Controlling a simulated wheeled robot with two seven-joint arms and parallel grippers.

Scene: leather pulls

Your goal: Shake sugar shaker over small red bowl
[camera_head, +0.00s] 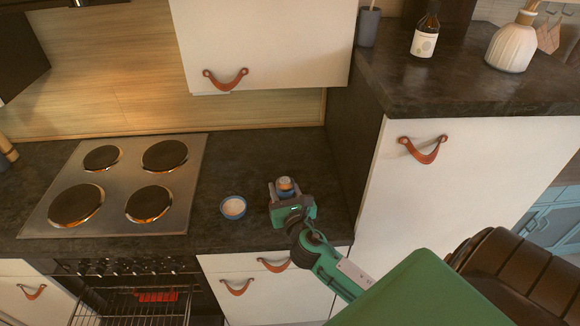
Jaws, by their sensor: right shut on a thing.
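My right gripper (284,194) is shut on a small shaker (286,184) with a greyish-orange top and a bluish body. It is over the dark counter, right of the bowl. The gripper hides the shaker's lower part, and I cannot tell whether it touches the counter. A small round bowl (233,207) stands on the counter to the left of the gripper, apart from it. My left gripper is not in view.
A cooktop (118,222) with several burners lies left of the bowl. A tall white cabinet (440,190) with a dark top rises close on the right. A wall cabinet (262,45) hangs above. Below the cooktop, the oven (130,300) shows its rack. The counter around the bowl is clear.

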